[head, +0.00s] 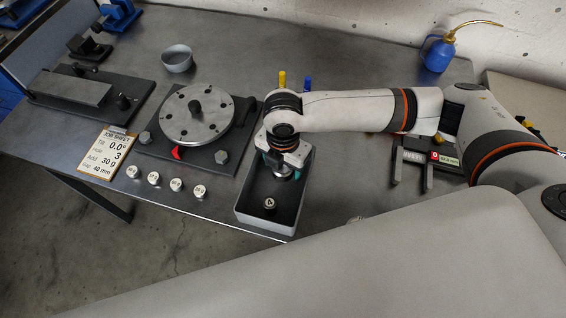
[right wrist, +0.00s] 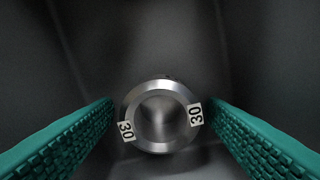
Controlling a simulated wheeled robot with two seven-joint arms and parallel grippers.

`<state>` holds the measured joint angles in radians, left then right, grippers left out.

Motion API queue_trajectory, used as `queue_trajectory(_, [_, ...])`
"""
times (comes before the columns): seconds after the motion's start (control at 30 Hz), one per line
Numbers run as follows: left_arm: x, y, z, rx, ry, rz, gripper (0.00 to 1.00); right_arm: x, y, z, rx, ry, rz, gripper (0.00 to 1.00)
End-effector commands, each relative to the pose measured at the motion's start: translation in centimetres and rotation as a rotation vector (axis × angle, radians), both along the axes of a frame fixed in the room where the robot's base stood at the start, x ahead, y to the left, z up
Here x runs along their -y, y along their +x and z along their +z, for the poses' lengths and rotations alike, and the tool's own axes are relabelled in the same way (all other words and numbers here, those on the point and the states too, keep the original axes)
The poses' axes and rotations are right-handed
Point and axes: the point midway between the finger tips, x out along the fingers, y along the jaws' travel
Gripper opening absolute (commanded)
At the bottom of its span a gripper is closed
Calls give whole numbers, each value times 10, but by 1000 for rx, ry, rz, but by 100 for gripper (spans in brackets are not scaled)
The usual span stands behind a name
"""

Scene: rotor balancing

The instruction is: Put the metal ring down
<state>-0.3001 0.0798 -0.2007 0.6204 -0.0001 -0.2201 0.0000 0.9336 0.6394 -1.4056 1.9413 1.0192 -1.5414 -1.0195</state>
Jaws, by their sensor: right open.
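The metal ring (right wrist: 161,116) carries two "30" labels and lies in the grey tray (head: 243,213). In the right wrist view it shows between the two green ribbed fingers of my right gripper (right wrist: 161,120), with a gap on each side. In the head view my right gripper (head: 281,172) is over the tray and points down into it; its fingers and the ring there are mostly hidden under the wrist. My right gripper is open. My left gripper is not in view.
A small round metal piece (head: 269,204) lies in the tray's near part. A round plate with holes (head: 196,114) stands on a dark base to the left. Several small weights (head: 154,178) line the table's front edge beside the job sheet (head: 109,155). A caliper-like tool (head: 421,156) lies right.

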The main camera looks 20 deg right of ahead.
Motion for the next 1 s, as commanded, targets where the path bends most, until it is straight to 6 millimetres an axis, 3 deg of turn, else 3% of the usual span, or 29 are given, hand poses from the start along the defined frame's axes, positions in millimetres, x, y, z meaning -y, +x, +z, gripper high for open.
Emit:
queue_trajectory(0.17, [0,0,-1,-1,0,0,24,0,1,22,4,3,0,66])
queue_trajectory(0.6, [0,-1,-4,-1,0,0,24,0,1,108,4,1,0,66])
queue_trajectory(0.8, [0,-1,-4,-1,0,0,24,0,1,121,2,1,-1,66])
queue_trajectory(1.0, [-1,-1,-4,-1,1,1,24,0,0,122,1,1,-1,66])
